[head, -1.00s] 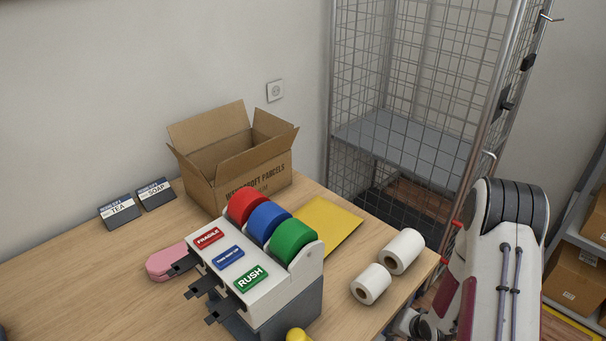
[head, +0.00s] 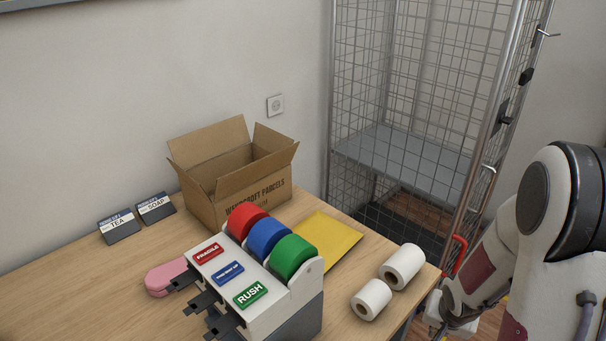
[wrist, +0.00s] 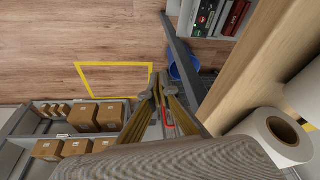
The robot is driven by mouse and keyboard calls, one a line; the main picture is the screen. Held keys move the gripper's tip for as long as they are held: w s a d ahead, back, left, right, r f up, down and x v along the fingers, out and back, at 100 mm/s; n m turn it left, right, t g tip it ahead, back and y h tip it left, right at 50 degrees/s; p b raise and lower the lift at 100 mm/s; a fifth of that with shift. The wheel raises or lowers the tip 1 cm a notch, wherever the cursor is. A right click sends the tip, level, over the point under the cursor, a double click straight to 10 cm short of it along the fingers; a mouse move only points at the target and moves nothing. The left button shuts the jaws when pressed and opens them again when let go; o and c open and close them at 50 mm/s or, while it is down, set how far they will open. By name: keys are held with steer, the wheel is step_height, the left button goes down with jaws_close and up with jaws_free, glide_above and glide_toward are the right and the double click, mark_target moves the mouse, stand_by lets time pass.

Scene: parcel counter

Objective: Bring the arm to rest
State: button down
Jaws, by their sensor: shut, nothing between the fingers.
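My gripper (wrist: 158,86) shows in the wrist view, its two fingers meeting at the tips with nothing between them. It hangs over the floor beside the wooden counter (wrist: 252,62), clear of the counter's edge. In the head view my arm is at the right, past the counter's right end; the gripper's fingers cannot be made out there.
On the counter (head: 95,270) stand an open carton (head: 255,197), a label dispenser (head: 300,300), a yellow envelope (head: 325,240) and two white rolls (head: 403,264) (head: 371,300). A wire cage (head: 425,100) stands behind. Shelves with boxes (wrist: 112,116) and a blue bin (wrist: 183,66) are below.

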steer(key=s+a+r+n+t, duration=0.1)
steer(key=s+a+r, duration=0.2)
steer(key=r, duration=0.6)
steer(key=s+a+r+n, duration=0.1)
steer(key=s+a+r, duration=0.2)
steer(key=r, duration=0.7)
steer(key=s+a+r+n, duration=0.2)
steer(key=s+a+r, duration=0.2)
steer(key=s, duration=0.3)
steer(key=s+a+r+n+t+y, duration=0.1)
steer(key=s+a+r, duration=0.3)
steer(key=s, duration=0.2)
steer(key=shift+s+r+n, duration=0.25)
steer(key=shift+s+n, duration=0.15)
